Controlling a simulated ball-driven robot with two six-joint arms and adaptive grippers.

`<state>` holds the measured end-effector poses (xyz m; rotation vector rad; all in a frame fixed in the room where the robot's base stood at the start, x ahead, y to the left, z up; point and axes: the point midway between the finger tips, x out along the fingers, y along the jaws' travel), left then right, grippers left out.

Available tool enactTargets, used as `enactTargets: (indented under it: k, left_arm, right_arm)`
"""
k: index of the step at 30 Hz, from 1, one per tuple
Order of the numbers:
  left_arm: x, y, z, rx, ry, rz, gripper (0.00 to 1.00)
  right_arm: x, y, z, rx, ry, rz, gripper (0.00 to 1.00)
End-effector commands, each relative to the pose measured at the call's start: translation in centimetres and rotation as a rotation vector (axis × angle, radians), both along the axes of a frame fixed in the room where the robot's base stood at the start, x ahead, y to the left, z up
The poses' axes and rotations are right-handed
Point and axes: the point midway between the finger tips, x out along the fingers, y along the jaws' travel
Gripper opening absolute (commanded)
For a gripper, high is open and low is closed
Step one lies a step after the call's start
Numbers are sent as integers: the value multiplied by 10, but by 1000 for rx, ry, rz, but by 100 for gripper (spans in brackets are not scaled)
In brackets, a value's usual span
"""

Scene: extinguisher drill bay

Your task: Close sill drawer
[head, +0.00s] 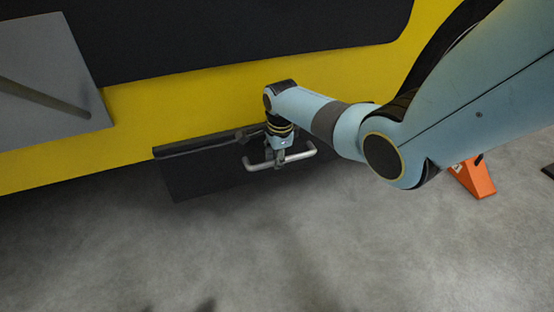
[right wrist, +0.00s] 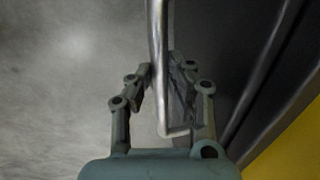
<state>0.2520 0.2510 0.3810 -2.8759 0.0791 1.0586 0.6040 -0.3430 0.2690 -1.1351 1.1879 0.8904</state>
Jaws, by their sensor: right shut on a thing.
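The sill drawer (head: 215,178) is a dark box low under the yellow side panel. It stands out a little from the panel, and part of its top edge is hidden by my right arm. Its silver bar handle (head: 302,158) runs along the drawer's front. My right gripper (head: 279,160) points down and is shut on the handle. In the right wrist view the handle (right wrist: 158,45) passes between the two fingers of the gripper (right wrist: 162,95). The dark drawer front (right wrist: 215,65) lies just right of the handle there. My left gripper is not in view.
The yellow panel (head: 180,115) with a black area above fills the back. A grey plate (head: 45,70) hangs at the upper left. An orange wedge-shaped object (head: 474,180) stands on the floor at the right. The grey concrete floor (head: 300,250) in front is clear.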

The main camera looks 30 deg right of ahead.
Motion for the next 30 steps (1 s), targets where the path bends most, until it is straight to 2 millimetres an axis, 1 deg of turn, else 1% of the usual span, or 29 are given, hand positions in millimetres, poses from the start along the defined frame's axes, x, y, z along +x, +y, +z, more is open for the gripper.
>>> enactTargets:
  k: [1, 3, 4, 8, 9, 17, 20, 23, 25, 30]
  left_arm:
    - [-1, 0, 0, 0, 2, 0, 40]
    - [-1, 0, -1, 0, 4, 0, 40]
    - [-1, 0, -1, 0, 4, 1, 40]
    - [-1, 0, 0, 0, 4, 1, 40]
    - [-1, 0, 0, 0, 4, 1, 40]
    - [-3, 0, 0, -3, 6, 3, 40]
    - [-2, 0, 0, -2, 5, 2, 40]
    - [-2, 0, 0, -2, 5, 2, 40]
    - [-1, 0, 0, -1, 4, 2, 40]
    - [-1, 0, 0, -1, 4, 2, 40]
  right_arm:
    - [4, -2, 3, -4, -13, 0, 0]
    - [5, -2, 4, -4, -14, 0, 0]
    - [5, -2, 4, -4, -14, 0, 21]
    - [5, -2, 4, -4, -13, 0, 38]
    - [5, -2, 4, -4, -12, 0, 40]
    - [3, -1, 3, -2, -10, 0, 40]
    - [2, -1, 8, -2, -10, 0, 40]
    - [0, -1, 19, -3, -12, 0, 40]
    - [-2, 0, 31, -3, -13, 0, 40]
    - [-8, 1, 67, -5, -14, 1, 40]
